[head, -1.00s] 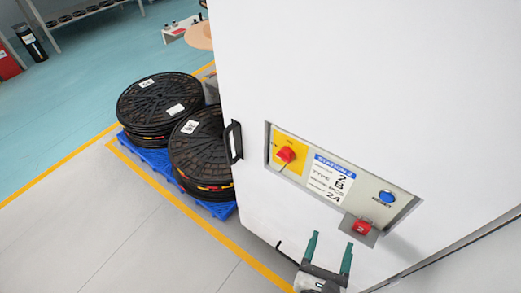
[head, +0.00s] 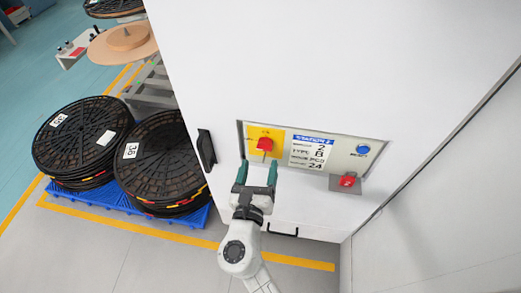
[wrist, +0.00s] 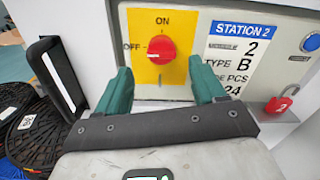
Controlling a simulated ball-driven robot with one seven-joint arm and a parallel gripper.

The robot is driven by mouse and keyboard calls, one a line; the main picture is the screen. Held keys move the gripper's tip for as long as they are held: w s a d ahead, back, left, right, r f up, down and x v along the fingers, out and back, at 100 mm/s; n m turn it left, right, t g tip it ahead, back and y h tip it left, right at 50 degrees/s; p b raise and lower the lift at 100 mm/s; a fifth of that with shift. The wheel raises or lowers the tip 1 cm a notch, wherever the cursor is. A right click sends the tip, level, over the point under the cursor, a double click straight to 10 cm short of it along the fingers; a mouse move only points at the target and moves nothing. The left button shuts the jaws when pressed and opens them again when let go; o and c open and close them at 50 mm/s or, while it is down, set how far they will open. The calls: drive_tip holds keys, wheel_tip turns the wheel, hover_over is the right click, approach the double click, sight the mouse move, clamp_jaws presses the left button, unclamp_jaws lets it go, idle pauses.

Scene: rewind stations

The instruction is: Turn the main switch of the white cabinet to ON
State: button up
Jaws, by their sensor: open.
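The main switch is a red knob (head: 265,145) on a yellow plate in the panel of the white cabinet (head: 300,65). In the wrist view the red knob (wrist: 161,49) has ON printed above it and OFF to its left; a small pale mark on its left side faces OFF. My gripper (head: 258,170) is open and empty, just in front of and below the switch. In the wrist view its two teal fingers (wrist: 160,88) stand left and right of the knob's lower side, with a gap around it. They do not appear to touch it.
A station label (head: 311,150) lies between. A black door handle (head: 206,150) sticks out left of the panel. Cable reels (head: 165,160) stand on a blue pallet (head: 190,219) at left.

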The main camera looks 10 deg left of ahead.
sight(264, 150)
drive_tip(key=w, duration=0.6)
drive_tip(key=shift+d+b, duration=0.2)
drive_tip(key=shift+b, duration=0.15)
drive_tip(key=c, duration=1)
